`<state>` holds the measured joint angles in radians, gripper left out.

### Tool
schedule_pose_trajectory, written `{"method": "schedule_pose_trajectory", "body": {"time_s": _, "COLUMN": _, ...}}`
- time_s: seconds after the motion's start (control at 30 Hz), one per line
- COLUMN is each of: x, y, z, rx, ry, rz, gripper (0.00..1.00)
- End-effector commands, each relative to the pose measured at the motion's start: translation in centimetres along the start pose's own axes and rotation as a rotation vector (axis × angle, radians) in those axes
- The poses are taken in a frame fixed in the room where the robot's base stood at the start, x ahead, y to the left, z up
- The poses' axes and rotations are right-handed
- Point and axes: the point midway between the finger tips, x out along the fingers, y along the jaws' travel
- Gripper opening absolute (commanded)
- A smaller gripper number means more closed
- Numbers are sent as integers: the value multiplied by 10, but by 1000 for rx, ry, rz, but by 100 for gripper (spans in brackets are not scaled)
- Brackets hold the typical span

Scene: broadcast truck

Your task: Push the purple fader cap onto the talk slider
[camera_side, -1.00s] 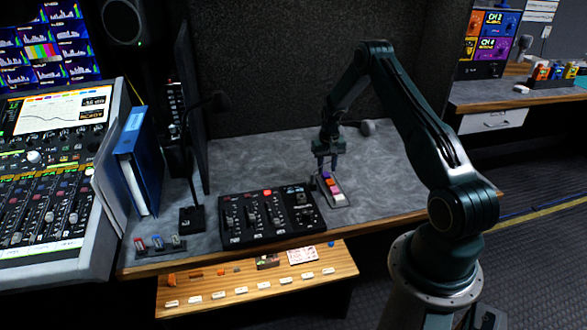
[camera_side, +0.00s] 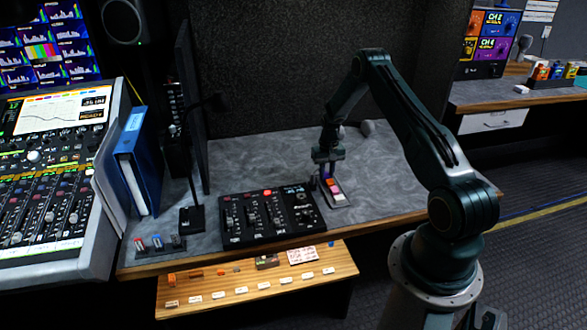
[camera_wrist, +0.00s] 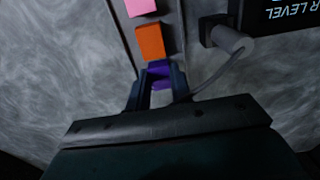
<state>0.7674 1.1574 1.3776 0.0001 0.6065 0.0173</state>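The purple fader cap (camera_wrist: 160,70) is between the two fingers of my gripper (camera_wrist: 158,92) in the wrist view. One finger stands on each side of it. I cannot tell whether they press on it. In the side view my gripper (camera_side: 327,176) is low over the far end of the cap tray (camera_side: 338,204), and the purple cap there is mostly hidden. The black slider panel (camera_side: 245,238) lies to the left of the tray, with several sliders. Its labels are too small to read, so I cannot tell which is the talk slider.
An orange cap (camera_wrist: 150,42) and a pink cap (camera_wrist: 141,6) sit in line beside the purple one. A dark post-like fitting with a grey cable (camera_wrist: 232,40) is close to my gripper. A microphone base (camera_side: 192,219) stands left of the panel.

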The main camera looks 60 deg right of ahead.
Motion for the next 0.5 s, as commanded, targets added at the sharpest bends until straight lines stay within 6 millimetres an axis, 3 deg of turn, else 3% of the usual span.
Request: {"method": "schedule_pose_trajectory", "body": {"time_s": 0.5, "x": -10, "y": 0, "z": -1, "rx": 0, "ry": 2, "rz": 0, "gripper": 1}}
